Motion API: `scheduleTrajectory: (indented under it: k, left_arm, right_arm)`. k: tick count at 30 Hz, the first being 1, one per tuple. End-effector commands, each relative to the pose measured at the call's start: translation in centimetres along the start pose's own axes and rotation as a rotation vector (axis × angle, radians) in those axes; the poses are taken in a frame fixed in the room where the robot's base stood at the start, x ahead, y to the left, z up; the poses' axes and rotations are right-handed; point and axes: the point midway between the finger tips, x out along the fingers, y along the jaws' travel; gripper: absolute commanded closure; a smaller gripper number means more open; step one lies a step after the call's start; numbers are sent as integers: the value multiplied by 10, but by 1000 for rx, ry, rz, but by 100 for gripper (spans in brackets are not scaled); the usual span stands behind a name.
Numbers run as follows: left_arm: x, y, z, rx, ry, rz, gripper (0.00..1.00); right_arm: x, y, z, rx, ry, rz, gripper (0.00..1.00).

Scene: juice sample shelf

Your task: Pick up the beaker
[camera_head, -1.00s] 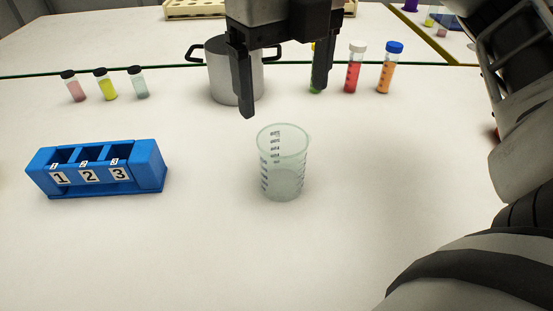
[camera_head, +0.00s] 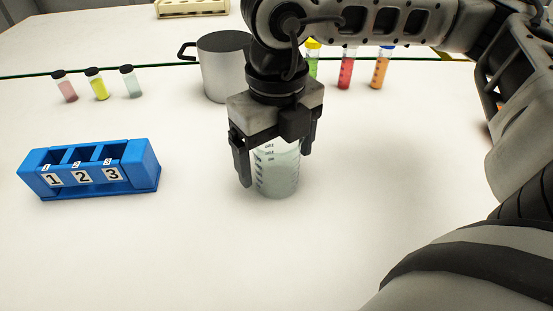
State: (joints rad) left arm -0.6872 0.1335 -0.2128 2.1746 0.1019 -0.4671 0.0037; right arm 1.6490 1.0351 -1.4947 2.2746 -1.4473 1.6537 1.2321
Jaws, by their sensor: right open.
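The clear beaker (camera_head: 276,174) with dark graduation marks stands upright on the white table. My right gripper (camera_head: 274,166) is right over it, pointing down, with its fingers apart. One finger is at the beaker's left side and the other at its upper right. The beaker's rim is hidden behind the gripper body. I cannot tell whether either finger touches the wall. My left gripper is not in view.
A blue numbered rack (camera_head: 90,170) stands at the left. Three small vials (camera_head: 98,88) stand behind it. A metal pot (camera_head: 220,70) is behind my right gripper. Green, red (camera_head: 346,72) and orange tubes stand at the back right. The front table (camera_head: 200,260) is clear.

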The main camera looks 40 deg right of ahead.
Motion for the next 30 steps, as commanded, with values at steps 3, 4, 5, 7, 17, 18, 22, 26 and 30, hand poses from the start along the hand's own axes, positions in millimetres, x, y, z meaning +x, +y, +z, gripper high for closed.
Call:
scheduleTrajectory:
  k: [3, 4, 5, 7, 17, 18, 22, 26, 30]
  left_arm:
    - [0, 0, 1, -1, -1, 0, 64]
    - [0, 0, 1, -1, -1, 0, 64]
    - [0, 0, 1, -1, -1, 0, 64]
    - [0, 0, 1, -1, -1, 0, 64]
    - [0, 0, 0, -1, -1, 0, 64]
    - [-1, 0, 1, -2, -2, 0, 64]
    - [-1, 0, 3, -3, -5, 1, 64]
    - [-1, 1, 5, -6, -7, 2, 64]
    - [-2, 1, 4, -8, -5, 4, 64]
  right_arm:
    - [0, 0, 0, 0, 0, 0, 14]
    - [0, 0, 0, 0, 0, 0, 19]
    - [0, 0, 0, 0, 0, 0, 28]
    - [0, 0, 0, 0, 0, 0, 47]
    - [-1, 0, 0, 0, -1, 0, 63]
    - [-2, 0, 0, -1, -1, 0, 63]
    - [-8, 0, 0, 0, -1, 1, 63]
    - [-25, 1, 1, -2, -5, 2, 63]
    - [-56, -3, -19, -4, -9, 0, 63]
